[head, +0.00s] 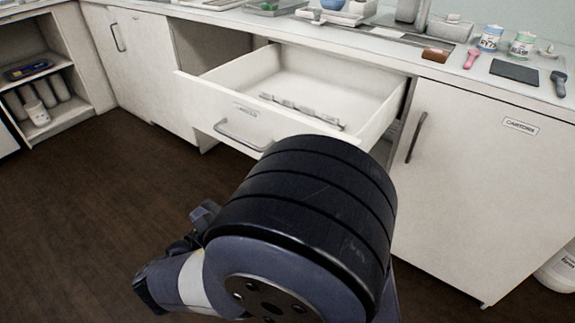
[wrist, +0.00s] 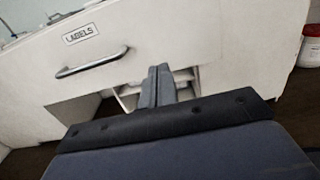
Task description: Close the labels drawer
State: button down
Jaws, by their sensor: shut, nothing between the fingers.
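The labels drawer (head: 200,102) is pulled out of the white counter, its inside showing in the head view. Its front carries a small label and a bar handle (head: 238,136). In the wrist view the drawer front (wrist: 130,52) fills the upper part, with the "LABELS" tag (wrist: 81,35) and the handle (wrist: 92,63) at left. My gripper (wrist: 157,72) is shut and empty, its fingers pointing at the lower part of the front, right of the handle. I cannot tell whether they touch it. In the head view my arm hides the drawer's near right corner.
Light strips (head: 300,108) lie in the drawer. A cupboard door marked "CARTONS" (head: 490,165) is at right. The counter top holds a pink tool (head: 471,59), tubs (head: 490,38) and a dark pad (head: 515,72). An open shelf (head: 60,65) stands at left. The brown floor (head: 90,190) is clear at left.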

jog(key=b+x, duration=0.3)
jog(key=x, duration=1)
jog(key=shift+b, duration=0.35)
